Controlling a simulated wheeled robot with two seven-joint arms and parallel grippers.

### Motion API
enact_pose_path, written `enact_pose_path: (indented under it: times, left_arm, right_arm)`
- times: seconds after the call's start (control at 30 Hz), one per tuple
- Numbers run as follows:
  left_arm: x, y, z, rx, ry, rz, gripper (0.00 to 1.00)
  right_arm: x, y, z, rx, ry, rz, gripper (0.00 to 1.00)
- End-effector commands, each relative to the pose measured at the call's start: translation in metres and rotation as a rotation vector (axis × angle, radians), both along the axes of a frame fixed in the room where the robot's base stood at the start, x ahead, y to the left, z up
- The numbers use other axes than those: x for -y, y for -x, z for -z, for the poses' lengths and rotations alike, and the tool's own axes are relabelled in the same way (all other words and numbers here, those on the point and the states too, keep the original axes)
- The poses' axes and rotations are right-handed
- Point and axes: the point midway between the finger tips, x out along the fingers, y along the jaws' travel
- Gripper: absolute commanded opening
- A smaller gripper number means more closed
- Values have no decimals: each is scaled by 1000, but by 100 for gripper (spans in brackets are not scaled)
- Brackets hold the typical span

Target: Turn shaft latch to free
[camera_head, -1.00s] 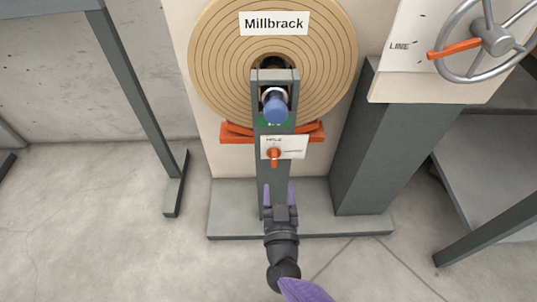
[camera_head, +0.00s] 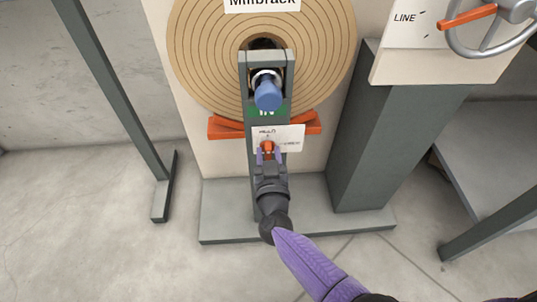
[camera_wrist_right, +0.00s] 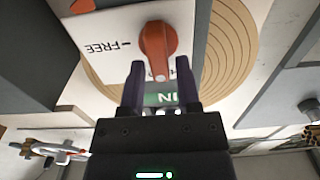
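The orange shaft latch (camera_head: 268,147) sits on a white label plate (camera_head: 292,138) on the grey post below the blue shaft end (camera_head: 267,95). My right gripper (camera_head: 268,156) is right in front of it. In the right wrist view the latch (camera_wrist_right: 157,45) appears upside down, its near end between the spread fingertips of my right gripper (camera_wrist_right: 160,78). A gap shows on each side, so the fingers are open around it. The word FREE (camera_wrist_right: 105,48) lies to one side of the latch; the other word is partly hidden. My left gripper is out of view.
A green IN sign (camera_head: 267,110) is just above the label plate. The large Millbrack roll (camera_head: 190,50) stands behind the post, with orange supports (camera_head: 226,127) below. A handwheel (camera_head: 505,45) is at the upper right.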

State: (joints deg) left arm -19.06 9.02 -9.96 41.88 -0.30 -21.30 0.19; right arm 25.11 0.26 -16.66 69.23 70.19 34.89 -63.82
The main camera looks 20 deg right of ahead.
Motion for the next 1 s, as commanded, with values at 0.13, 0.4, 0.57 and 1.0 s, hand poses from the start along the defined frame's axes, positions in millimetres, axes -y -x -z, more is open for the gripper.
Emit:
enact_pose_path:
  times: [0.13, 0.4, 0.57, 1.0]
  left_arm:
    - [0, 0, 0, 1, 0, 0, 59]
    - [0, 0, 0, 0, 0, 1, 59]
    - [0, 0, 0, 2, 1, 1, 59]
    - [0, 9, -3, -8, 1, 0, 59]
  right_arm:
    - [0, 0, 0, 0, 0, 0, 8]
    - [0, 0, 0, -1, -1, 0, 0]
    - [0, 1, 1, 5, -20, 0, 0]
    - [3, 2, 2, 83, -304, 0, 0]
